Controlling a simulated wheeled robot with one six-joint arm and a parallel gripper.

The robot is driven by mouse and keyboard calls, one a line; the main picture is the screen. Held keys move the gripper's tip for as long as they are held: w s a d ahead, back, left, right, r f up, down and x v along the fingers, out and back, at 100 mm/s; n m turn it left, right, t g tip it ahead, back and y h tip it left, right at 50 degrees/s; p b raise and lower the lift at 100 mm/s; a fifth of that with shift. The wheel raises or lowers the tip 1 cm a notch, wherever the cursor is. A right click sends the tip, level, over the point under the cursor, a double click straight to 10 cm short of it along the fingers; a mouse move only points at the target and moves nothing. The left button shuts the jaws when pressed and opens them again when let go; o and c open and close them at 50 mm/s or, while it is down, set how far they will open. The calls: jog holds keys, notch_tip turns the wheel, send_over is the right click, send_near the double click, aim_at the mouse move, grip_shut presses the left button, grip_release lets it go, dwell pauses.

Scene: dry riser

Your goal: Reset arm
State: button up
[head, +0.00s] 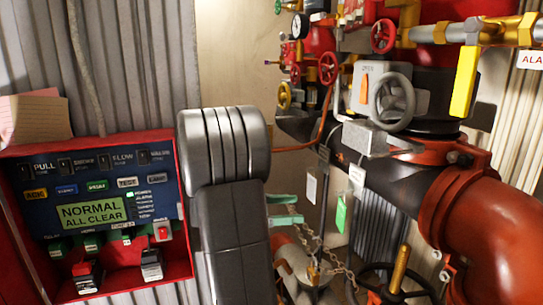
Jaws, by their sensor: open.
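My arm (228,200), dark grey with a ribbed rounded joint, rises through the middle of the head view. My gripper (296,208) shows only in part, as two pale green fingers sticking out to the right from behind the arm. The fingers are apart, with nothing visible between them. The rest of the gripper is hidden behind the arm. The fingers appear in front of the pipework area, left of a hanging green tag (341,215); how far they are from it I cannot tell.
A red alarm panel (100,272) at left has a screen (91,213) reading "NORMAL ALL CLEAR". Right stand a large red pipe (490,230), a grey handwheel (398,98), a yellow lever (465,82) and red valve wheels (383,36). A chain (335,268) hangs below, near a dark handwheel (395,295).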

aim_at(342, 205)
jog(key=d+p, duration=0.1)
jog(key=d, duration=0.3)
jog(key=d+p, duration=0.1)
jog(key=d, duration=0.3)
jog(key=w+d, duration=0.1)
jog(key=d, duration=0.2)
jog(key=shift+d+r+p, duration=0.1)
jog(key=shift+d+p, duration=0.3)
jog(key=shift+a+r+b, duration=0.1)
jog(key=shift+a+b, duration=0.25)
jog(key=shift+b, duration=0.1)
jog(key=s+a+p, duration=0.2)
jog(key=s+a, duration=0.1)
jog(key=a, duration=0.5)
jog(key=w+f+n+t+y+b, duration=0.1)
jog(key=w+f+n+t+y, duration=0.1)
jog(key=f, duration=0.5)
jog(key=w+a+f+n+t+y+b, duration=0.1)
jog(key=w+f+n+t+y+b, duration=0.1)
jog(key=f+t, duration=0.5)
jog(key=w+a+f+n+t+y+b, duration=0.1)
jog(key=w+f+n+t+y, duration=0.3)
jog(key=f+n, duration=0.3)
jog(key=shift+a+f+t+y+b, duration=0.25)
jog(key=shift+f+t+y, duration=0.35)
jog(key=shift+f+y, duration=0.3)
jog(key=shift+s+d, duration=0.1)
